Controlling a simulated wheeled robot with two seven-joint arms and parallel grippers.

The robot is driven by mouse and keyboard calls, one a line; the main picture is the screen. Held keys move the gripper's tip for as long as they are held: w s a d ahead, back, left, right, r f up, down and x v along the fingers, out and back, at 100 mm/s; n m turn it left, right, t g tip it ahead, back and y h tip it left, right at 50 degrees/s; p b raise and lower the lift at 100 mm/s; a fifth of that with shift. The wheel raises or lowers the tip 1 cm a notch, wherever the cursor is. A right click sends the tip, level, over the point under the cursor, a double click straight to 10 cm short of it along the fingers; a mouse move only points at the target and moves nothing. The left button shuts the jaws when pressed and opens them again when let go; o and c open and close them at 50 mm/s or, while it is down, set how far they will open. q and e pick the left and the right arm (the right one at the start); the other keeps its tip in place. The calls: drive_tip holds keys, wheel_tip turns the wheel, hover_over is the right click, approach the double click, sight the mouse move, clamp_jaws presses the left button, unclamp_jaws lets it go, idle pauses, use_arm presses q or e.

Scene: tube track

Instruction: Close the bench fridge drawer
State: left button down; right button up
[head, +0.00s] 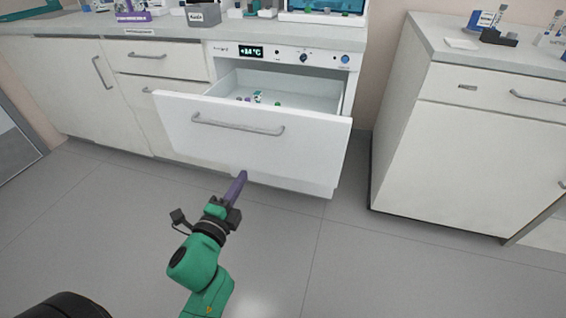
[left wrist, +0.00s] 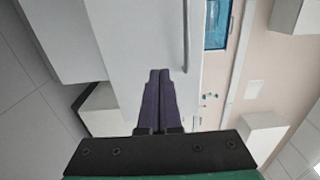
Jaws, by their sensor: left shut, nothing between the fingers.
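The bench fridge drawer (head: 245,150) stands pulled out below the fridge control panel (head: 282,56) in the head view. Its white front carries a grey bar handle (head: 238,126). Several small tubes or caps lie inside. My left gripper (head: 241,176) is shut and empty, with its purple fingers just in front of the lower part of the drawer front. In the left wrist view the shut fingers (left wrist: 160,76) point toward the white front, with the handle (left wrist: 186,35) to their right. I cannot tell whether they touch the front. My right gripper is not in view.
White cabinets (head: 88,75) continue left of the fridge under the grey worktop (head: 110,27). A separate cabinet (head: 460,150) stands to the right, across a floor gap. The grey floor (head: 290,235) in front is clear.

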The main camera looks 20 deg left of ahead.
sight(263, 140)
use_arm(q)
drive_tip(key=w, duration=1.3)
drive_tip(key=shift+a, duration=0.4)
drive_tip(key=shift+w, duration=0.35)
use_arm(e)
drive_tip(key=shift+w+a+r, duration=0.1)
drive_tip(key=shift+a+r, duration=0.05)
use_arm(q)
drive_tip(key=shift+w, duration=0.1)
